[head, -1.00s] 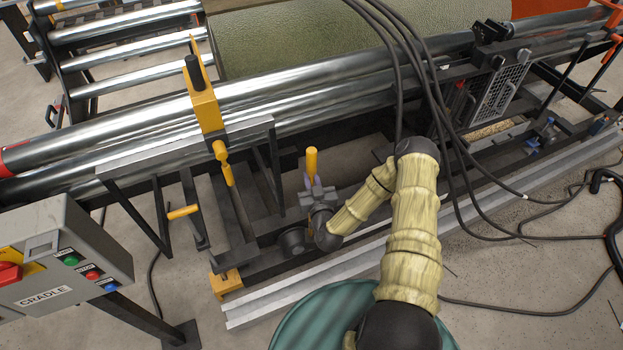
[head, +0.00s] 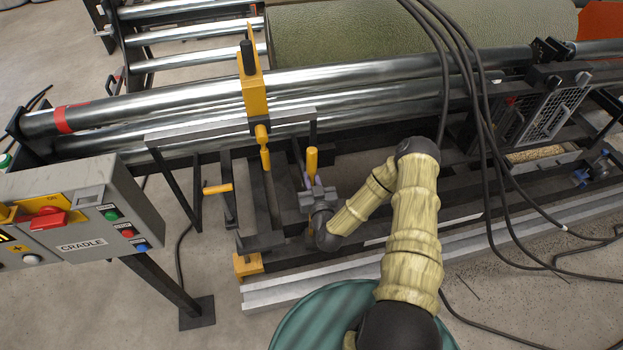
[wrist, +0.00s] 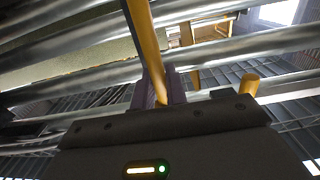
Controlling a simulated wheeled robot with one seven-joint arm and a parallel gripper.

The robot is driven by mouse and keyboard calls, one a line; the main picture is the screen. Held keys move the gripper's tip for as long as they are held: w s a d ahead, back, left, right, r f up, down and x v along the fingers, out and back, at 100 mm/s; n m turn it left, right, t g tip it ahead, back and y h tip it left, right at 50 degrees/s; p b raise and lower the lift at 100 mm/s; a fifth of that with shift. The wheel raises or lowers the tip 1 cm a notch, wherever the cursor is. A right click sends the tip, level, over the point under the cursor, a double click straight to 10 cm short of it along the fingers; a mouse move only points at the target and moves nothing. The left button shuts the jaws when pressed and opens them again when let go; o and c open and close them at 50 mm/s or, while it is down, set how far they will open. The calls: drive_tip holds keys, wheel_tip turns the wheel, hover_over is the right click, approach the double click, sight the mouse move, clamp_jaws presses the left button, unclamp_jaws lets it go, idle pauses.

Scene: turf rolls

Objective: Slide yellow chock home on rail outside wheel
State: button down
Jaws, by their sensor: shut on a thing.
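My gripper (head: 314,188) is low at the front of the dark frame. Its purple fingers are shut on an upright yellow handle (head: 312,160), which sticks up above them. In the wrist view, a yellow bar (wrist: 150,55) runs up from between the fingers (wrist: 162,88). What this handle joins below is hidden by the gripper and wrist. A yellow block (head: 248,264) sits at the left end of the pale rail (head: 290,285), left of and apart from my gripper. The wheel is not clearly visible behind my arm.
A yellow bracket with a hanging lever (head: 265,155) and a small yellow bar (head: 217,188) stand left of my gripper. The grey CRADLE control box (head: 80,225) is farther left. Steel rollers (head: 180,110) lie behind. Black cables (head: 485,150) hang to the right.

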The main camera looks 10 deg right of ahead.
idle(0.3)
drive_tip(key=w+a+f+n+y+b, duration=0.15)
drive_tip(key=a+f+b, duration=0.35)
drive_tip(key=b, duration=0.8)
drive_tip(key=w+a+f+n+y+b, duration=0.1)
drive_tip(key=a+f+y+b, duration=0.1)
drive_tip(key=f+b, duration=0.8)
drive_tip(key=s+a+f+b, duration=0.5)
drive_tip(key=f+b, duration=0.3)
drive_tip(key=b, duration=2.3)
drive_tip(key=shift+s+a, duration=0.4)
drive_tip(key=shift+a, duration=0.5)
drive_tip(key=shift+w, duration=0.1)
